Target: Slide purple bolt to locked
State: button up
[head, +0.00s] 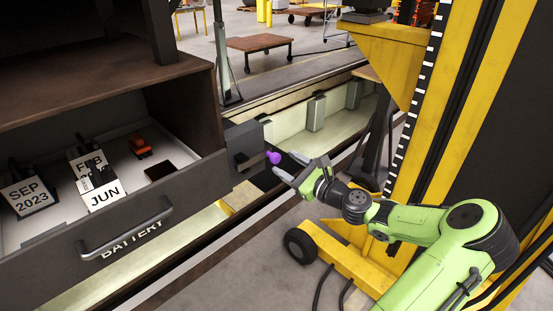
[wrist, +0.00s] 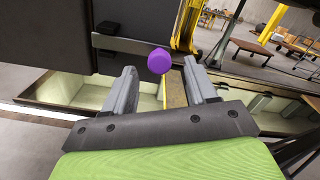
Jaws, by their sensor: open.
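The purple bolt knob (head: 273,157) sticks out from the dark box (head: 243,148) at the right end of the battery drawer. In the wrist view the purple knob (wrist: 159,61) is a faceted shape just beyond my fingertips, roughly midway between them. A dark bar (wrist: 118,44) lies to its left on the box face. My gripper (head: 286,167) is open, its fingers pointing left at the knob, close to it. In the wrist view my gripper (wrist: 160,72) shows two grey fingers apart with nothing held. Contact with the knob cannot be told.
The open drawer (head: 150,232) labelled BATTERY holds date cards (head: 104,196) and a small orange item (head: 140,146). A yellow lifting post (head: 420,110) with a wheeled base (head: 345,255) stands close to my arm. A lit pit (head: 330,122) runs behind the knob.

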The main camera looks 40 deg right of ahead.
aim_at(277, 158)
jog(key=w, duration=0.5)
jog(key=shift+a, duration=0.15)
jog(key=shift+c, duration=0.5)
grip_shut()
